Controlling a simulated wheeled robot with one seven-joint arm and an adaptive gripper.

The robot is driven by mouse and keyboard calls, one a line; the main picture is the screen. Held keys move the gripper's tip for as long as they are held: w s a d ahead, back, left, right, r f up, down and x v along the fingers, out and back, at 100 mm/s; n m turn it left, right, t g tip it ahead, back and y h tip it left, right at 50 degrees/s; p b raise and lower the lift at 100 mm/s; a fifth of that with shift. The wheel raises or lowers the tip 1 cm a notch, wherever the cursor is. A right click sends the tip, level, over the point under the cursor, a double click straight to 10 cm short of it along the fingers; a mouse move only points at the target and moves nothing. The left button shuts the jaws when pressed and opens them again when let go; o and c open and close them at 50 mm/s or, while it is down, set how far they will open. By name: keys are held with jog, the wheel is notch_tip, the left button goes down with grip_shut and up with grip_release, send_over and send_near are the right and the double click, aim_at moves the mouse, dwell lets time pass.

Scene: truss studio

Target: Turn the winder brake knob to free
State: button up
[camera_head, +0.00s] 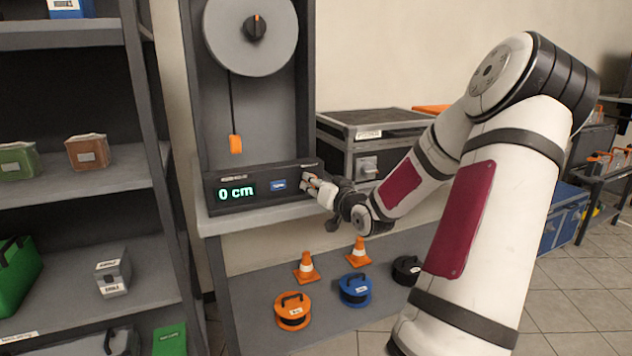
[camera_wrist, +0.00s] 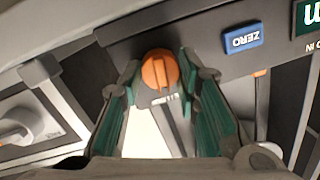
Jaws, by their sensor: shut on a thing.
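An orange knob (camera_wrist: 160,72) with a raised ridge sits on the front of the dark console (camera_head: 237,207). In the wrist view my gripper (camera_wrist: 158,62) has its two green-padded fingers on either side of this knob, shut on it. In the head view my gripper (camera_head: 312,183) is at the console's right end and mostly hides the knob. A small label below the knob is too blurred to read. The display (camera_head: 237,191) reads 0 cm. Above, a grey winder disc (camera_head: 225,35) carries a black knob (camera_head: 255,27) with an orange mark.
A blue ZERO button (camera_wrist: 242,37) is close beside my gripper. An orange weight (camera_head: 235,144) hangs on a dark line from the disc. A black case (camera_head: 345,160) stands behind my arm. Cones and cable reels (camera_head: 292,311) stand on the lower shelf. Shelving is at left.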

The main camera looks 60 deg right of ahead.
jog(key=n+b, duration=0.1)
jog(key=n, duration=0.1)
jog(key=n+b, duration=0.1)
jog(key=n, duration=0.2)
jog(key=shift+g+h+b, duration=0.3)
jog(key=shift+g, duration=0.1)
jog(key=n+b, duration=0.4)
jog(key=shift+a+b, duration=0.1)
jog(key=shift+b, duration=0.25)
jog(key=shift+n+g+h, duration=0.3)
jog(key=shift+n, duration=0.1)
jog(key=o, duration=0.9)
jog(key=v, duration=1.2)
jog(key=shift+w, duration=0.1)
